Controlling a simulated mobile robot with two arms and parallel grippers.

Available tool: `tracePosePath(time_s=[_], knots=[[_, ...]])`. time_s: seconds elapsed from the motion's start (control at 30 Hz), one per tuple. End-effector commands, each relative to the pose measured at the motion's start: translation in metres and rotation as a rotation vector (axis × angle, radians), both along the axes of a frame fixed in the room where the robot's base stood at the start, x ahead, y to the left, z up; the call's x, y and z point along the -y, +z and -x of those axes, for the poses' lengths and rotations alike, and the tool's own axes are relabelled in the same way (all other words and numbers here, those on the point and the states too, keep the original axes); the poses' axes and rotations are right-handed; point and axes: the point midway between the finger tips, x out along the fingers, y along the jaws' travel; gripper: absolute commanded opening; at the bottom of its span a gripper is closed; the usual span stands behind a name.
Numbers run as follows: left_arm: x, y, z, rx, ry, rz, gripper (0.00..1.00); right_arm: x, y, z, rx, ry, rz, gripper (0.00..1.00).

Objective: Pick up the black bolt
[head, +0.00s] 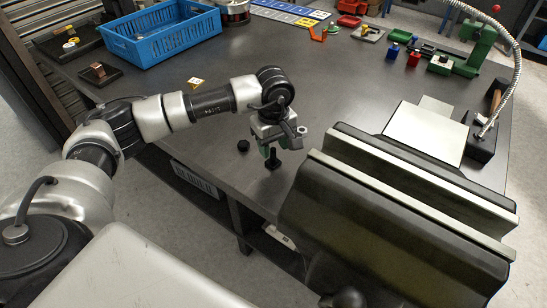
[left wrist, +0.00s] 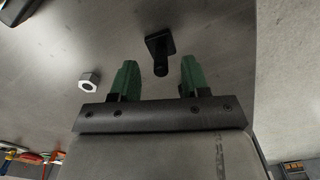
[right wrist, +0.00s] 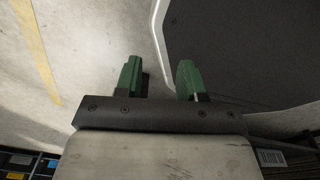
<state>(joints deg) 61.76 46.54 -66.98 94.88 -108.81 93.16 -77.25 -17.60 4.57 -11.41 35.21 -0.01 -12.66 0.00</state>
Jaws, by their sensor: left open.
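The black bolt (head: 272,160) stands upright on its square head on the dark table, near the front edge. In the left wrist view the bolt (left wrist: 160,48) lies ahead, roughly between the lines of the two green fingers. My left gripper (head: 273,148) is open and empty, just above the bolt. The left gripper (left wrist: 158,68) does not visibly touch it. My right gripper (right wrist: 158,68) is away from the table top, its fingers apart with nothing between them.
A large vise (head: 395,205) stands close to the right of the bolt. A blue crate (head: 160,35) is at the back left. The table's middle is mostly clear.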

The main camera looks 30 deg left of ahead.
Motion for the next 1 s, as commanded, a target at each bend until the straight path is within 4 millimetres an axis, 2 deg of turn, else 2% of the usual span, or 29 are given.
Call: tracePosePath(time_s=[0.2,0.5,0.8,1.0], knots=[[-0.001,-0.031,0.0,-0.003,0.001,-0.001,0.46,-0.002,0.007,-0.013,0.021,0.0,-0.003,0.39],[-0.001,-0.036,0.0,0.0,0.0,0.0,0.46,-0.002,0.007,-0.012,0.02,0.001,-0.004,0.39],[-0.001,-0.036,0.0,-0.001,0.0,-0.001,0.0,-0.002,0.006,-0.008,0.015,0.001,-0.003,0.39],[-0.001,-0.036,0.0,0.0,0.001,0.0,0.0,-0.002,0.006,-0.008,0.014,0.001,-0.003,0.39]])
